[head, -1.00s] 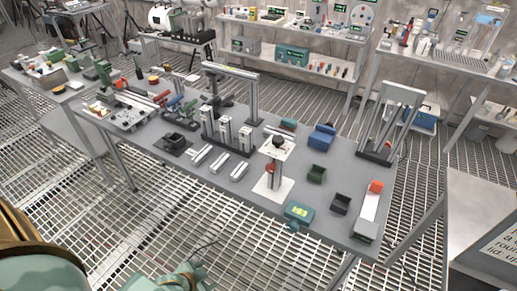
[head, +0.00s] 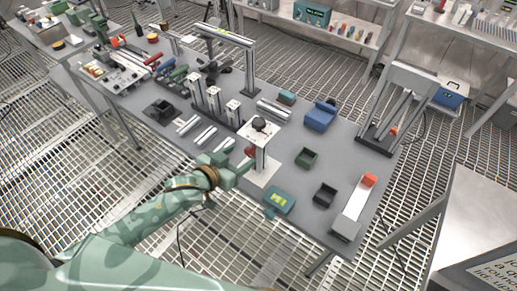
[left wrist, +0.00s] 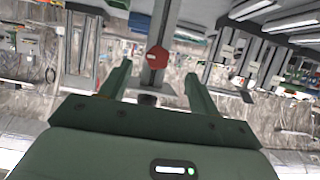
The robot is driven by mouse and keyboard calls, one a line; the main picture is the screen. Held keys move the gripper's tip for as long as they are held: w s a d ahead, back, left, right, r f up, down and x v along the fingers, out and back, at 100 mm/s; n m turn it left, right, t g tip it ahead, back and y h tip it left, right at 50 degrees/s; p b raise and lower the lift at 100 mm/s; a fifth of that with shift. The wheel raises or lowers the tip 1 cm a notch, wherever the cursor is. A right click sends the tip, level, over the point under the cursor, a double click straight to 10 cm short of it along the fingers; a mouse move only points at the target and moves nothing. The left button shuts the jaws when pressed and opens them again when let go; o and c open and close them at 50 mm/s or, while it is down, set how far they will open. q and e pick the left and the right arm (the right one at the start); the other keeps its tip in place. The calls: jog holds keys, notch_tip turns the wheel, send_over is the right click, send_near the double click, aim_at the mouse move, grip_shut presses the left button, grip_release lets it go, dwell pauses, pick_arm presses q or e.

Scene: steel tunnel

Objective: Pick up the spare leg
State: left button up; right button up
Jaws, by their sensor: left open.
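My left gripper (head: 243,168) is open and empty at the table's near edge, beside a small stand with a white top plate (head: 258,133). In the left wrist view my left gripper (left wrist: 157,70) has its fingers apart, with the stand's metal post (left wrist: 160,25) and red knob (left wrist: 157,57) showing between them, apparently beyond the tips. Several upright metal legs (head: 213,101) stand in a dark base behind the gripper. Loose metal bars (head: 188,125) lie in front of them. I cannot tell which piece is the spare leg. My right gripper is not in view.
A tall frame (head: 392,105) stands at the right end.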

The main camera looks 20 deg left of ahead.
aim_at(247, 152)
pick_arm(q)
jog(key=x, duration=0.4)
jog(key=shift+s+b, duration=0.1)
jog(key=shift+b, duration=0.25)
jog(key=b+x, duration=0.1)
jog(key=x, duration=0.4)
jog(key=shift+d+f, duration=0.15)
jog(key=shift+d, duration=0.15)
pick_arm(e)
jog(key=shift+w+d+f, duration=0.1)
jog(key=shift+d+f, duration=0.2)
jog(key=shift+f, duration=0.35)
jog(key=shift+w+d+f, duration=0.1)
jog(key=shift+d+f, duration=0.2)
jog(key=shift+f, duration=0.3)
pick_arm(q)
jog(key=shift+c, duration=0.3)
grip_shut()
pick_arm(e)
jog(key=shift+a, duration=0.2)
